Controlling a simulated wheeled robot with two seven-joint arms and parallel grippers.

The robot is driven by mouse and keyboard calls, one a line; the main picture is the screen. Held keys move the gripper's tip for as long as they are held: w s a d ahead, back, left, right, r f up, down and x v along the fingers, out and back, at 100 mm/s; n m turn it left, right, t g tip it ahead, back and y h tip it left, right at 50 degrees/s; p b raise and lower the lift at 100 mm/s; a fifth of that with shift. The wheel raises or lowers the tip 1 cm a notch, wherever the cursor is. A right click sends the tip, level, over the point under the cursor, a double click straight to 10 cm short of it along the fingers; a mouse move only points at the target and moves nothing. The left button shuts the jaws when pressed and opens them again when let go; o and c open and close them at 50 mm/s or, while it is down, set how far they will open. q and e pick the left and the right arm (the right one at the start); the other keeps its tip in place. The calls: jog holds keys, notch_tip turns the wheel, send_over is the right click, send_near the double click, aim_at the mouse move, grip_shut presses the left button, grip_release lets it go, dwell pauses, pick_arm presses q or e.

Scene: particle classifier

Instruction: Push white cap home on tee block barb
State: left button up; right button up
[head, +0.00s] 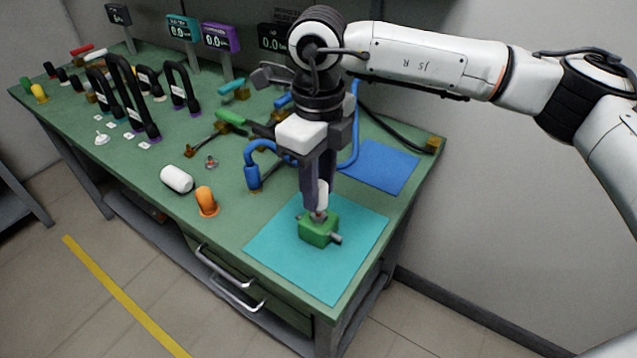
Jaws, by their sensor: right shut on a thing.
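The green tee block (316,232) sits on the teal mat (345,262) near the front right of the bench. My right gripper (319,198) points straight down over the block. It is shut on a white cap (322,193), which shows as a pale strip between the fingers. The cap is just above the block's top barb, and the fingers partly hide it. I cannot tell how far the cap sits over the barb. My left gripper is not in view.
A white cylinder (177,179) and an orange cap (206,201) lie left of the mat. A blue hose (252,177) stands close behind it. A blue mat (381,167) lies at the back right. Black hoses (131,95) and displays (220,38) fill the far left.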

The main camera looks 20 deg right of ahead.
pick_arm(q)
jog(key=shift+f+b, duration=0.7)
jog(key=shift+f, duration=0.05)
pick_arm(e)
jog(key=shift+f, duration=0.95)
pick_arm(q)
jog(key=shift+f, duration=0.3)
pick_arm(e)
jog(key=shift+f, duration=0.3)
pick_arm(q)
jog(key=shift+b, duration=0.35)
pick_arm(e)
jog(key=shift+f, duration=0.15)
jog(key=o, duration=1.1)
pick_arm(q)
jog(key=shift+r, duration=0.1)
pick_arm(e)
jog(key=shift+r, duration=0.4)
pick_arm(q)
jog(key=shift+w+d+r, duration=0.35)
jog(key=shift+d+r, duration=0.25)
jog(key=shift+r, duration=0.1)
pick_arm(e)
notch_tip(320, 180, up, 10)
jog(key=shift+f, duration=0.1)
